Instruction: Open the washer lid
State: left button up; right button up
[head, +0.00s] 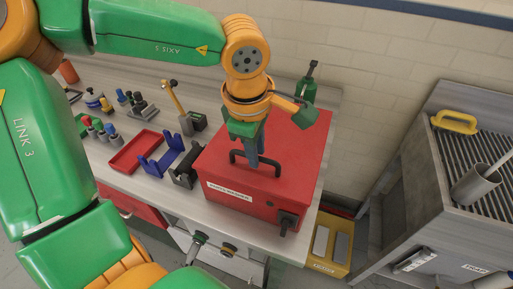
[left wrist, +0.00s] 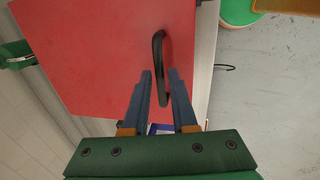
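The parts washer is a red box (head: 220,168) on the bench, with a white label on its front. Its flat red lid (head: 295,150) is down; it fills much of the left wrist view (left wrist: 95,60). A black bar handle (head: 236,158) stands on the lid near its front edge and shows in the left wrist view (left wrist: 156,48). My left gripper (head: 256,160) points down at the handle. In the left wrist view its two blue-grey fingers (left wrist: 160,75) are apart, with the handle's near end between their tips. I see no contact. My right gripper is not in view.
Left of the washer are a red tray (head: 135,151), a blue holder (head: 162,155) and small tools. A yellow bin (head: 330,245) is below, right. A grey slatted station (head: 470,150) stands right, past a floor gap.

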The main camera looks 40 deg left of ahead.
pick_arm(q)
grip_shut()
dwell(1.2)
